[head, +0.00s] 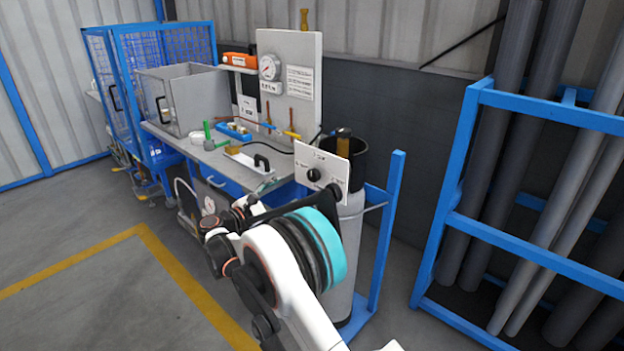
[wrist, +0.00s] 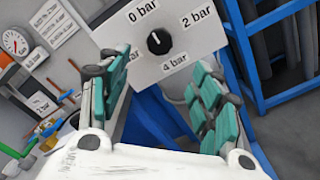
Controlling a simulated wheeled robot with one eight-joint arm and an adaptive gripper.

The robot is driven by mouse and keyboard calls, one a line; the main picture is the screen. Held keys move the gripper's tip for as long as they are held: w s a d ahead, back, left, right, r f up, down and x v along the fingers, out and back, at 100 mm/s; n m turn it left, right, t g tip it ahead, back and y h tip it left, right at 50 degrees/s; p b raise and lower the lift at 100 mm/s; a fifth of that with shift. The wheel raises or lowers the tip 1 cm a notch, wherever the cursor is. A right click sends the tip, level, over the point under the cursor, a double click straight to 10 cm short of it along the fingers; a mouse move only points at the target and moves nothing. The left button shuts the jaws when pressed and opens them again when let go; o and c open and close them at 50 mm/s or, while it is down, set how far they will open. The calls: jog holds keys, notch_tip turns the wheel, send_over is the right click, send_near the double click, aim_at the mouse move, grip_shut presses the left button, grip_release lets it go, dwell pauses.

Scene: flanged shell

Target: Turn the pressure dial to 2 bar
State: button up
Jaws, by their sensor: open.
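The pressure dial (wrist: 158,42) is a round black knob on a white panel (wrist: 115,35), seen in the wrist view. Its white mark points up and slightly left, toward the "0 bar" label. "2 bar" is printed to its upper right and "4 bar" below; a label at the lower left is partly hidden by a finger. My gripper (wrist: 160,62) is open, its teal-padded fingers apart on either side below the dial, with nothing between them. In the head view, the dial (head: 314,175) shows on the tilted panel (head: 328,163); my arm covers part of the area below it.
A grey cylinder (head: 352,230) stands in a blue frame (head: 385,240) behind the panel. A workbench (head: 222,160) with a gauge board (head: 300,75) is to the left. A blue rack (head: 530,248) of grey pipes stands at right. The floor at left is clear.

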aim_at(311, 177)
jog(key=b+x, duration=0.3)
jog(key=x, duration=0.9)
jog(key=shift+f+b, duration=0.1)
jog(key=shift+b, duration=0.2)
jog(key=shift+x, duration=0.9)
jog(key=c, duration=1.1)
